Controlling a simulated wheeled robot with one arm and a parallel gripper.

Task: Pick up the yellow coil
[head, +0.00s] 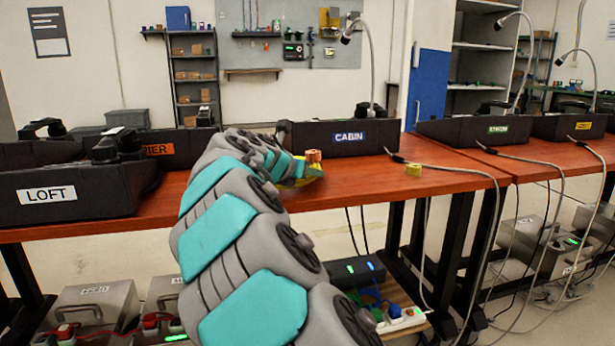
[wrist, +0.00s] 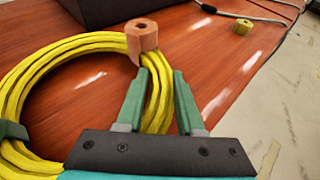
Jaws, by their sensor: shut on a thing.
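The yellow coil (wrist: 62,50) is a large ring of thick yellow cable, flat on the red-brown table (head: 360,182). In the head view only a small yellow part of the coil (head: 311,176) shows past my arm. My gripper (wrist: 160,82) has its two green fingers on either side of the coil's right-hand strands, shut on them. The gripper is mostly hidden behind my arm in the head view. I cannot tell whether the coil is lifted at all.
A brown tape roll (wrist: 143,36) stands at the coil's far edge, appearing to touch or overlap it. A small yellow roll (head: 413,169) lies to the right near the table's front edge. The black CABIN box (head: 318,137) stands behind. A grey cable (head: 450,168) crosses the right.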

